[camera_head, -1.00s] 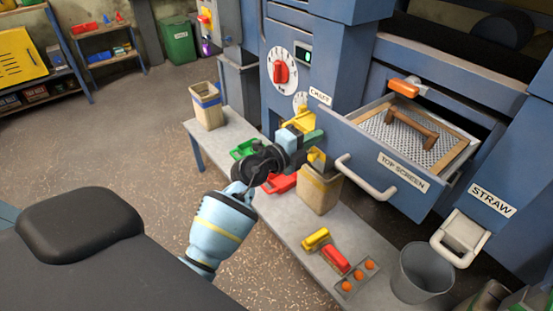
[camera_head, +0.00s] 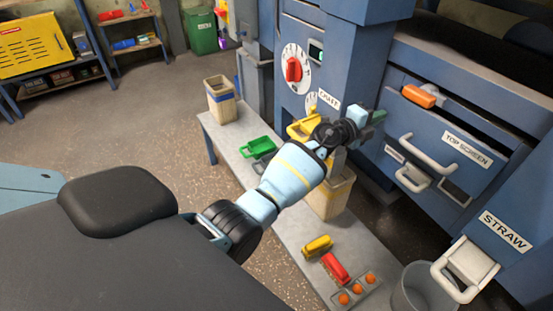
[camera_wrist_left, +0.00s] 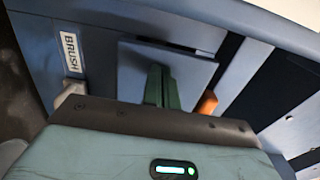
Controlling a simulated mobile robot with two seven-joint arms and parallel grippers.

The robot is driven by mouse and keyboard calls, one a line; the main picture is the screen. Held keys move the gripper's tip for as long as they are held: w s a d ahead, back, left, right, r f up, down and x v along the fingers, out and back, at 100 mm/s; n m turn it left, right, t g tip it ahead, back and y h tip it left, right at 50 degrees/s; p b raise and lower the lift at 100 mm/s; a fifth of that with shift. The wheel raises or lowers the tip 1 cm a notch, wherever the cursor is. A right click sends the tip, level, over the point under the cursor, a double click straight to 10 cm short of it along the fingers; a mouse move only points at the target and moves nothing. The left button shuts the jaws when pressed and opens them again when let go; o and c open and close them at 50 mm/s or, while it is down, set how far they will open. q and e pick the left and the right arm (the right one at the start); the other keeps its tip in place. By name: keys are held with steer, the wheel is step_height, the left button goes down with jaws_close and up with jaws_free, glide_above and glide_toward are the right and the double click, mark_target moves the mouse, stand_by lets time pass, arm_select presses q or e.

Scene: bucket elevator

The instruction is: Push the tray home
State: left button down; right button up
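The tray is the blue drawer labelled TOP SCREEN (camera_head: 466,150), with a pale bar handle (camera_head: 426,154). Its front sits in against the blue machine in the head view, and its inside is hidden. My left gripper (camera_head: 378,117) is to the left of the tray front, by the machine, and clear of the bar handle. In the left wrist view its green fingers (camera_wrist_left: 161,86) are together with nothing seen between them, in front of a blue panel. I cannot tell whether they touch it. My right gripper is in neither view.
An orange handle (camera_head: 419,96) sits above the tray, and a second pale handle (camera_head: 412,178) below it. A STRAW chute (camera_head: 468,268) stands at right. The low bench (camera_head: 290,225) carries bins, scoops and brushes. Open floor (camera_head: 150,130) lies at left.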

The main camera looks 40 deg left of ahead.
arm_select(q)
steer(key=shift+w+d, duration=0.15)
steer(key=shift+w, duration=0.15)
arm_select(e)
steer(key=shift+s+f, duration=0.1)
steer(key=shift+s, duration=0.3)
